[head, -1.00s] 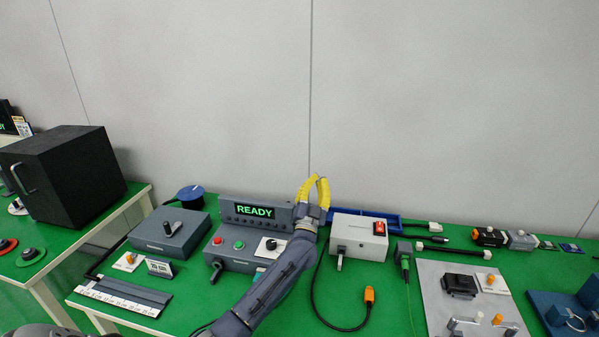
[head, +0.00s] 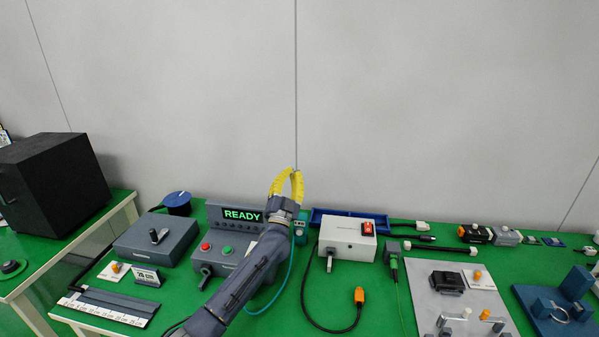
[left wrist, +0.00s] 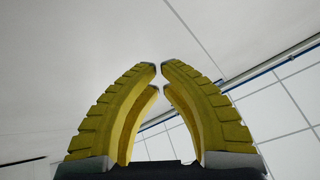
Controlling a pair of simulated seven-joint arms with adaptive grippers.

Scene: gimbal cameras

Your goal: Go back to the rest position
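My left gripper (head: 293,171) has yellow curved fingers and is raised upright in front of the grey wall, above the back of the green bench. In the left wrist view its fingertips (left wrist: 160,68) come together with only a sliver between them, and nothing is held. My left forearm crosses the control box (head: 212,262) with red and green buttons and hides part of it. A display panel (head: 226,214) reading READY stands just left of the gripper. My right gripper is not in view.
A white box with a red switch (head: 347,236) stands right of my arm, with a black cable (head: 306,300) ending in an orange plug. A blue tray (head: 322,214) lies behind it. A grey box with a knob (head: 150,243) is at left. The wall space above the bench is clear.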

